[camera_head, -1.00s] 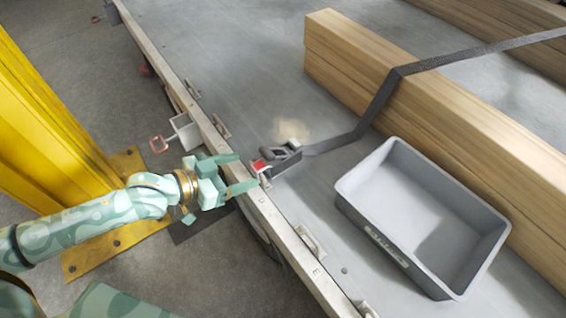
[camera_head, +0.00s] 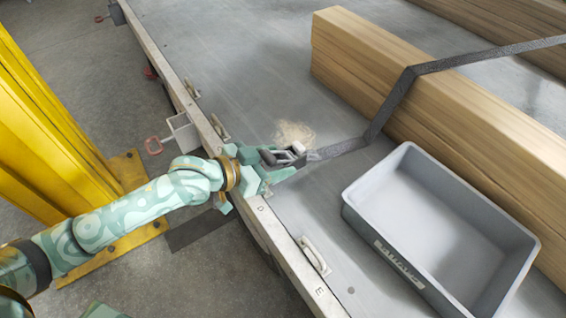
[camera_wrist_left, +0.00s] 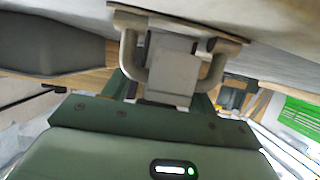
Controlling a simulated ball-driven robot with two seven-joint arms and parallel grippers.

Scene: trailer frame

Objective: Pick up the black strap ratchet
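The black strap ratchet (camera_head: 290,153) lies at the left edge of the trailer bed, at the lower end of the dark strap (camera_head: 380,118). My left gripper (camera_head: 281,163) reaches over the edge rail from the left. Its mint fingers are apart, one on each side of the ratchet's near end, which they partly hide. I cannot tell whether they touch it. In the left wrist view a grey metal bracket-like part (camera_wrist_left: 172,62) shows beyond the green palm, between the fingers; I cannot tell whether it belongs to the ratchet. My right gripper is not in view.
A grey open crate (camera_head: 366,228), empty, stands on the bed to the right. Long timber beams (camera_head: 440,105) lie behind it under the strap. The metal edge rail (camera_head: 285,245) carries handles. A yellow post (camera_head: 50,130) stands left. Bed beyond the ratchet is clear.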

